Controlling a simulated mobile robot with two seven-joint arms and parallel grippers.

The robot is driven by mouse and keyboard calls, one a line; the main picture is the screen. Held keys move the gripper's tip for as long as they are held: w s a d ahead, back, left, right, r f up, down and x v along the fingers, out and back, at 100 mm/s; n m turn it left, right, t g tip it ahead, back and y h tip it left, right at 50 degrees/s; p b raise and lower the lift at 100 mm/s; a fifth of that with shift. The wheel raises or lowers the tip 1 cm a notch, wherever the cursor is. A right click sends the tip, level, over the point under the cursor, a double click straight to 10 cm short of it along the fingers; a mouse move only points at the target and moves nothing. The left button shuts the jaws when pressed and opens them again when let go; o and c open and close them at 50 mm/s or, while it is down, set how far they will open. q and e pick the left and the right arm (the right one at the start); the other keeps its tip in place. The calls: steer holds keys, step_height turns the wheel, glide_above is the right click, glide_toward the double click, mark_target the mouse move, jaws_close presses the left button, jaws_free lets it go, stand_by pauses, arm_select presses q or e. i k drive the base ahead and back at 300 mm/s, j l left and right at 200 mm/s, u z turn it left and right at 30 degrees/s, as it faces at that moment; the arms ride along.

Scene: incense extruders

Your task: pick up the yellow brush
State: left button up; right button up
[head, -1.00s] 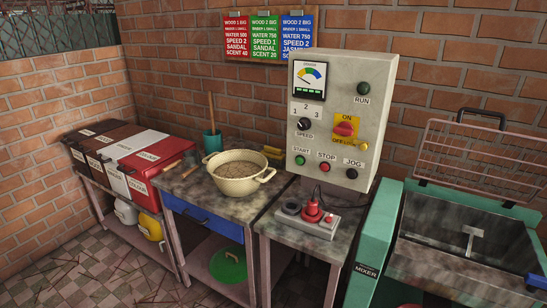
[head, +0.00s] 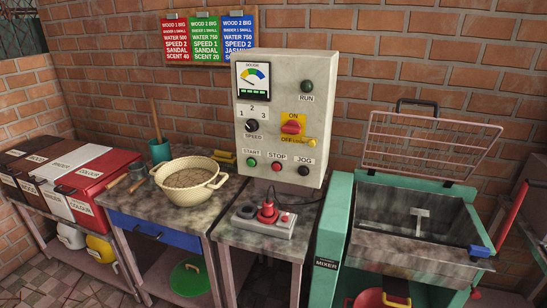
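A yellow object (head: 224,158) lies on the table behind the cream pot, against the control box. The pot partly hides it, and I cannot tell whether it is the yellow brush. No other thing in the head view is clearly a yellow brush. Neither of my grippers is in view.
The cream pot (head: 190,184) of brown grains, a teal cup (head: 160,151) and wooden-handled tools crowd the worktable (head: 160,212). The control box (head: 285,125) stands right of them, behind a red-knobbed device (head: 268,215). The mixer (head: 410,235) is at right, lidded bins (head: 70,175) at left.

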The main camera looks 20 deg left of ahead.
mark_target(224, 158)
steer(key=j+z, duration=0.95)
steer(key=j, duration=0.3)
steer(key=k+j+z, duration=0.2)
steer(key=j, duration=0.25)
steer(key=k+j, duration=0.1)
steer(key=j, duration=0.3)
steer(key=k+j+z, duration=0.1)
steer(key=j, duration=0.25)
steer(key=k+j, duration=0.1)
steer(key=j, duration=0.3)
steer(key=k+j, duration=0.1)
steer(key=j, duration=0.25)
steer(key=k+j+z, duration=0.1)
steer(key=j, duration=0.3)
